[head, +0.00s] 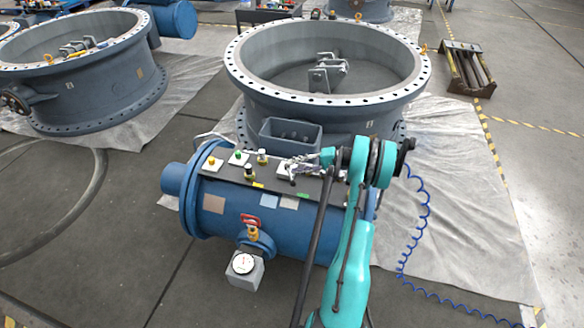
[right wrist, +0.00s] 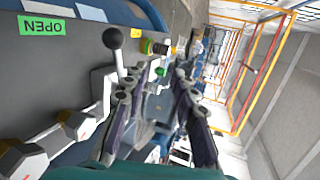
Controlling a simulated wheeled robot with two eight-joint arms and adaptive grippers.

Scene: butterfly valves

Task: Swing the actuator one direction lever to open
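The blue actuator (head: 215,222) lies on its side in front of a large grey valve body, with a dark panel (head: 225,180) along its top. In the right wrist view, a pale lever (right wrist: 103,88) with a black ball knob (right wrist: 113,38) rises from the panel, near a green OPEN label (right wrist: 42,25). My right gripper (head: 298,166) is over the panel; it also shows in the right wrist view (right wrist: 154,82). Its fingers are apart with nothing between them. The lever is just left of the left finger there; I cannot tell whether they touch. My left gripper is out of view.
Several coloured buttons and knobs (head: 238,157) stand on the panel. A red-handled valve (head: 250,220) and a round gauge (head: 243,262) sit at the actuator's front. The large valve body (head: 330,112) stands close behind. A blue coiled hose (head: 424,205) runs at the right.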

